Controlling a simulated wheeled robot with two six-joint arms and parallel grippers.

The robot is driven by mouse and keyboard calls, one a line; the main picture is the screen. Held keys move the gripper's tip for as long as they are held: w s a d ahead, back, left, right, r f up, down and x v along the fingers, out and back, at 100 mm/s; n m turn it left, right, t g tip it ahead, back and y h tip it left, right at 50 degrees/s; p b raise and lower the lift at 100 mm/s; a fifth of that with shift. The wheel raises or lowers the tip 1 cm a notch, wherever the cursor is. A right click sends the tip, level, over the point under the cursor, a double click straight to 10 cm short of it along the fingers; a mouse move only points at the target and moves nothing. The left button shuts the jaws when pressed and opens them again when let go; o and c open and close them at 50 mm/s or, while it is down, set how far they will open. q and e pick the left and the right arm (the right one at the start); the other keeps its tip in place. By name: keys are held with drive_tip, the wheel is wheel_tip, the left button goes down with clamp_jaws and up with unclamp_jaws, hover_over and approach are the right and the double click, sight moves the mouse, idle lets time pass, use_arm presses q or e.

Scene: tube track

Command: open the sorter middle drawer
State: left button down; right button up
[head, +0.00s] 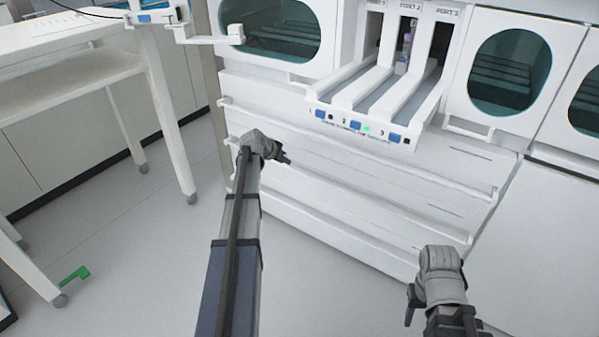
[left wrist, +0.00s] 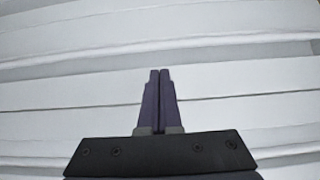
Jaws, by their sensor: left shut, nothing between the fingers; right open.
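The sorter is a white cabinet whose lower front (head: 340,150) has several wide drawer fronts with long, ledge-like handle rails. The middle drawer (head: 375,206) looks flush with its neighbours. My left gripper (head: 286,159) is in front of the drawers, left of their centre, close to the middle rail. In the left wrist view its dark fingers (left wrist: 159,76) are together with nothing between them, pointing at the white drawer fronts (left wrist: 240,78). I cannot tell whether they touch. My right gripper (head: 411,303) is open and empty, low in front of the drawers on the right.
Above the drawers, a three-lane port unit (head: 362,125) with blue buttons juts out. Dark windows (head: 510,70) flank it. A white wheeled table (head: 90,75) stands at left. A green piece (head: 75,274) lies on the floor. The floor (head: 140,240) between table and sorter is mostly clear.

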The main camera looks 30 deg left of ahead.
sight(294, 170)
use_arm(q)
drive_tip(key=shift+a, duration=0.1)
drive_tip(key=b+x, duration=0.6)
drive_tip(key=x, duration=0.3)
drive_tip(key=shift+a+f+b, duration=0.1)
drive_tip(key=shift+f+b, duration=0.1)
drive_tip(key=shift+b, duration=0.2)
drive_tip(key=shift+w+f, duration=0.2)
drive_tip(key=shift+w, duration=0.15)
use_arm(e)
wheel_tip(294, 170, down, 7)
drive_tip(key=shift+f, duration=0.2)
use_arm(q)
drive_tip(key=shift+s, duration=0.1)
